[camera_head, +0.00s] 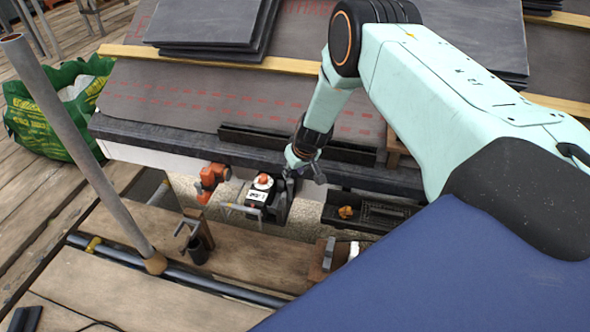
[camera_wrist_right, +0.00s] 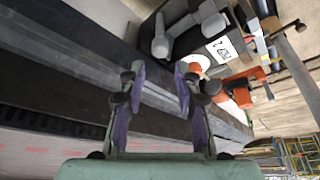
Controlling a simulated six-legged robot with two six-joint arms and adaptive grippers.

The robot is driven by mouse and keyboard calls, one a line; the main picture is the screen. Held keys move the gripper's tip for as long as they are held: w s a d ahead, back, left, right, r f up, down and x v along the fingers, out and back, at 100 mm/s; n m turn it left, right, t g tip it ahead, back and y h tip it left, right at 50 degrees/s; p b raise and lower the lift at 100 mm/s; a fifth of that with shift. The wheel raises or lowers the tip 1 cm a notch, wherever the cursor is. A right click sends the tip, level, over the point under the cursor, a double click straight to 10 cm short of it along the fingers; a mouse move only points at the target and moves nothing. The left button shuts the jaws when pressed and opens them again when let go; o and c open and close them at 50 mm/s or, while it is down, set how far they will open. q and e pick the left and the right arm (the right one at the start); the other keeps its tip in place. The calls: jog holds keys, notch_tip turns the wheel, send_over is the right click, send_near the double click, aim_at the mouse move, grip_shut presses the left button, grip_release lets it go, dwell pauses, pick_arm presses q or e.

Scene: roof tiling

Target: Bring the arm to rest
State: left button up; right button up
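My right arm, pale green with dark joints, reaches in from the right in the head view. Its gripper (camera_head: 306,172) is low over the eaves edge, beside a black and white device with an orange knob (camera_head: 262,190). In the right wrist view the two fingers of the gripper (camera_wrist_right: 158,78) stand apart with nothing between them. Dark boards of the eaves show behind the gap. The black device (camera_wrist_right: 205,35) lies beyond the fingertips, apart from them as seen there. My left gripper is in neither view.
An orange tool (camera_head: 211,180) hangs left of the device. A black tray (camera_head: 368,212) is at the right. Slate stacks (camera_head: 205,22) lie on the roof above a wooden batten (camera_head: 205,60). A scaffold pole (camera_head: 80,145) and a green bag (camera_head: 45,120) are at the left.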

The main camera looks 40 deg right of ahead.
jog(key=shift+s+r, duration=0.2)
jog(key=shift+r, duration=0.15)
dwell(0.4)
jog(key=s+a+f+m+p, duration=0.1)
jog(key=s+a, duration=0.2)
jog(key=s, duration=0.4)
jog(key=s+a+f+g+p, duration=0.1)
jog(key=s+a, duration=0.2)
jog(key=s, duration=0.3)
jog(key=s+a+f+m+p, duration=0.1)
jog(key=s+a, duration=0.2)
jog(key=s, duration=0.4)
jog(key=s+a+r+n+g+p, duration=0.1)
jog(key=s+r, duration=0.4)
jog(key=s, duration=0.5)
jog(key=s+a+r+n+g+p, duration=0.1)
jog(key=s+a+r+p, duration=0.3)
jog(key=s, duration=0.6)
jog(key=shift+a+r+g, duration=0.5)
jog(key=shift+a+g, duration=0.3)
jog(key=shift+a, duration=0.3)
jog(key=shift+o, duration=0.3)
jog(key=shift+s+f, duration=0.1)
jog(key=shift+f, duration=0.05)
